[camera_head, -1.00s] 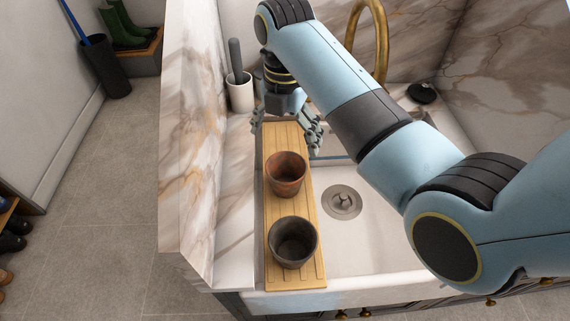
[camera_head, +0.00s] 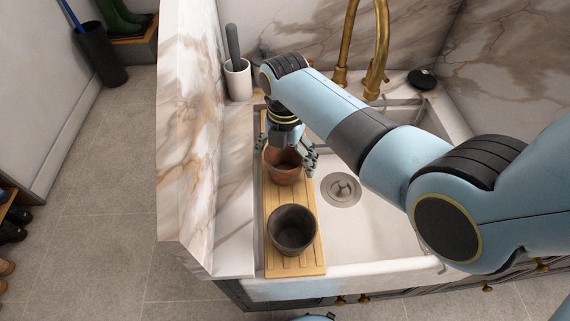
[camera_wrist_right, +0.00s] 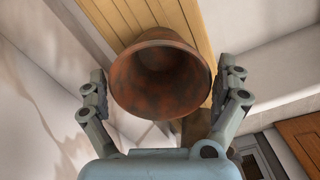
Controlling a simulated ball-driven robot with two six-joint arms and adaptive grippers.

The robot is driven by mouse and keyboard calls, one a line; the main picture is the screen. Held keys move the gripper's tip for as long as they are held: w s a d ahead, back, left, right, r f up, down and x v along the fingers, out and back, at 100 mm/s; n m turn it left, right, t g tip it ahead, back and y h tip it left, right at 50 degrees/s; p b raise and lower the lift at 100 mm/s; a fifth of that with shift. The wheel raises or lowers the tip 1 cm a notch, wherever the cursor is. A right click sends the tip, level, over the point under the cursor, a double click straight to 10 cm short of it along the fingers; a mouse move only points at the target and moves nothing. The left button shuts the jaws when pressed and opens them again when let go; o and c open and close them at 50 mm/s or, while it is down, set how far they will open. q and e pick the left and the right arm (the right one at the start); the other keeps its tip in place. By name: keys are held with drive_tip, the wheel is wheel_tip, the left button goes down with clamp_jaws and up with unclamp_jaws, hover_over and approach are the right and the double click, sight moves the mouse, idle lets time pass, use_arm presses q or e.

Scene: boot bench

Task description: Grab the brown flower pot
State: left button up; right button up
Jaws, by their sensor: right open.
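The brown flower pot (camera_head: 284,172) stands on a wooden board over the sink's left side, partly hidden by my right gripper (camera_head: 289,165) in the head view. My right gripper is open above the pot, with its fingers out to either side. In the right wrist view, the pot (camera_wrist_right: 162,78) sits between the open fingers (camera_wrist_right: 165,92), with a gap on each side. A dark grey pot (camera_head: 293,232) stands nearer on the same board. My left gripper is not in view.
The wooden board (camera_head: 311,262) spans the white sink (camera_head: 350,228). A brass tap (camera_head: 380,50) stands behind the sink. A white cup with a dark brush (camera_head: 238,80) is at the back left. A marble wall (camera_head: 190,150) rises left of the counter.

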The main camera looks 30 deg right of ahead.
drive_tip(key=c, duration=1.1)
drive_tip(key=shift+r, duration=0.1)
